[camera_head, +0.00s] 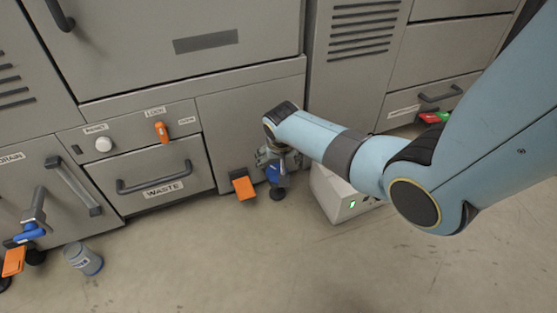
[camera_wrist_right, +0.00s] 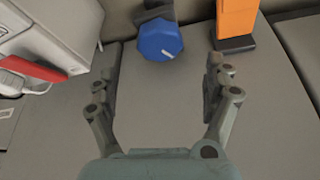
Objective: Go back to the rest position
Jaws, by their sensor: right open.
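My right arm reaches in from the right in the head view, and its gripper (camera_head: 277,160) is near the lower front of the grey machine, mostly hidden behind the wrist. In the right wrist view the right gripper (camera_wrist_right: 163,88) is open, with nothing between its fingers. A blue knob (camera_wrist_right: 160,41) with a white mark lies just beyond the fingertips, apart from them; it also shows in the head view (camera_head: 274,176). An orange pedal-like part (camera_head: 243,187) is beside it, and shows in the wrist view (camera_wrist_right: 236,18). My left gripper is not in view.
A white box with a green light (camera_head: 341,197) stands on the floor under my right arm. The waste drawer (camera_head: 151,175) is shut. A grey-blue cup (camera_head: 83,258) stands on the floor near a blue-handled valve (camera_head: 27,234) at left. Open floor lies in front.

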